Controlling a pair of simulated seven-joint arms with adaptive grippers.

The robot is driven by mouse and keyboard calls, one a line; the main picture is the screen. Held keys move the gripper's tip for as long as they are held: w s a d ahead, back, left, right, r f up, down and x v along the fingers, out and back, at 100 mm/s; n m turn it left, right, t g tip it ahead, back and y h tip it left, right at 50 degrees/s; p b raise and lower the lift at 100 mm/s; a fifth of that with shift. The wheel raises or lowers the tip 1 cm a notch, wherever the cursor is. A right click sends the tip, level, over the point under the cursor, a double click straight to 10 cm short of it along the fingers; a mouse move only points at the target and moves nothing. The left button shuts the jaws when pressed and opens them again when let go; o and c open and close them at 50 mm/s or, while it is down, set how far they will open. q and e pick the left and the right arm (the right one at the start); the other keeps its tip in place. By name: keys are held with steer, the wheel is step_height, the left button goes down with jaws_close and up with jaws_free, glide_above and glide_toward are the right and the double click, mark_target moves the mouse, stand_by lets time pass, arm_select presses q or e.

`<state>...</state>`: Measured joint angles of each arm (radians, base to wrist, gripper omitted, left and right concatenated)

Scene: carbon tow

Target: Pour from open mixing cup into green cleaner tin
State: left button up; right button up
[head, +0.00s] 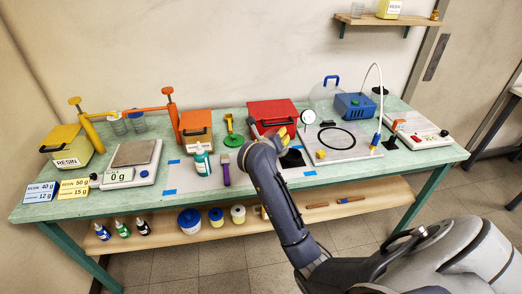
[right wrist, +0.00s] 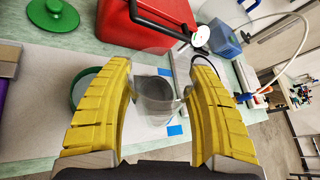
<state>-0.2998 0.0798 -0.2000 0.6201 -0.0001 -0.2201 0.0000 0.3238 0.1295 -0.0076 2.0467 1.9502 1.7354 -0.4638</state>
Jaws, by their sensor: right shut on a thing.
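My right gripper (head: 284,133) is over the middle of the bench, in front of the red container. In the right wrist view its yellow fingers (right wrist: 160,72) are on both sides of a clear mixing cup (right wrist: 154,104), shut on it. Something dark grey shows in or through the cup; I cannot tell which. A round green-rimmed tin (right wrist: 77,88) is left of the cup, partly hidden behind the left finger. A green lid with a knob (right wrist: 52,14) lies farther back on the bench. My left gripper is not in view.
A red container (head: 272,112) stands behind my gripper. A dial gauge (head: 308,117) and a blue pump box (head: 354,106) with a hose are to the right.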

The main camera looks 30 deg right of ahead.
steer(key=shift+s+d+f+m+t+y, duration=0.15)
steer(key=shift+s+d+m+t, duration=0.2)
steer(key=shift+m, duration=0.15)
steer(key=shift+s+d+f+m+t+y, duration=0.15)
steer(key=shift+s+d+m+t, duration=0.15)
steer(key=shift+m, duration=0.2)
steer(key=shift+s+d+r+m+t+y, duration=0.2)
steer(key=shift+s+m+t+y, duration=0.1)
steer(key=shift+s+m+t, duration=0.25)
steer(key=shift+w, duration=0.15)
steer(key=shift+r, duration=0.1)
steer(key=shift+r+m, duration=0.45)
steer(key=shift+r, duration=0.95)
steer(key=shift+a, duration=0.15)
